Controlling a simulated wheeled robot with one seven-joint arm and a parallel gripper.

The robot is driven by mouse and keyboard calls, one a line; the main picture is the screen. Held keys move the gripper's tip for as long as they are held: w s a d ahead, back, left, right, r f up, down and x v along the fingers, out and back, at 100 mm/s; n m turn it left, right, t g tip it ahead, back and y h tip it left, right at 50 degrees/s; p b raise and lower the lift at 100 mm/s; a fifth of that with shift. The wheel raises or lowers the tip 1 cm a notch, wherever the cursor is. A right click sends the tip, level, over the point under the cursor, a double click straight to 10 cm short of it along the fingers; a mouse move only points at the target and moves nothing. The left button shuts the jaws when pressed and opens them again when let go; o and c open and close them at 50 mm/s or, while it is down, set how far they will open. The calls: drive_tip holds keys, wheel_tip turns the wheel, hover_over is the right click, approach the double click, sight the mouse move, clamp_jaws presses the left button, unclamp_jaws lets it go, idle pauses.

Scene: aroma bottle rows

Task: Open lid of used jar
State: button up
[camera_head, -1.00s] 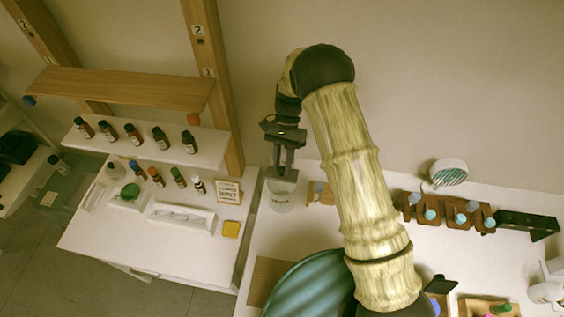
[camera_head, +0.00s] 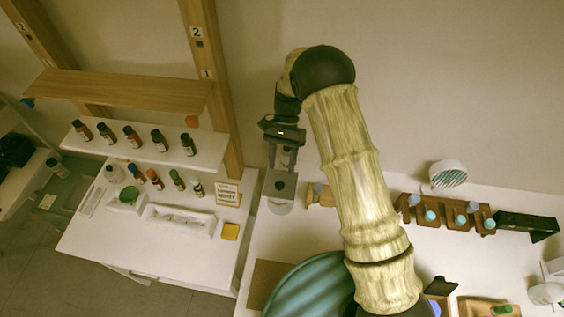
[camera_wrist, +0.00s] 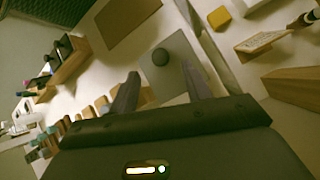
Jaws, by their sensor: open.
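The used jar (camera_head: 281,208) stands near the left end of the right-hand counter, its lower wall just showing. A flat grey square lid (camera_head: 280,194) with a dark round knob covers its top in the head view. In the wrist view the lid (camera_wrist: 183,50) shows as a grey plate with its knob (camera_wrist: 160,57) ahead, between the finger lines. My gripper (camera_head: 281,163) is open and empty above the lid, fingers pointing down at it. It also shows in the wrist view (camera_wrist: 160,72). I cannot tell whether the fingertips touch the lid.
A wooden rack (camera_head: 446,213) with blue-topped items stands to the right. A brown mat (camera_head: 268,282) lies in front of the jar. The left table holds a yellow block (camera_head: 230,231), a sign (camera_head: 227,193), a white tray (camera_head: 178,219) and several bottles.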

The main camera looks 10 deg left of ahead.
wheel_tip(320, 180, up, 9)
drive_tip(key=b, duration=0.3)
drive_tip(key=shift+r+b, duration=0.2)
drive_tip(key=shift+b, duration=0.15)
drive_tip(key=s+d+f+n+t+b, duration=0.2)
drive_tip(key=s+d+t, duration=0.3)
drive_tip(key=d, duration=0.6)
drive_tip(key=s+d+f+n+t+b, duration=0.2)
drive_tip(key=s+d+t, duration=0.3)
drive_tip(key=d, duration=0.6)
drive_tip(key=shift+s+d+n+b, duration=0.4)
drive_tip(key=shift+s+b, duration=0.3)
drive_tip(key=shift+s, duration=0.1)
drive_tip(key=shift+w, duration=0.1)
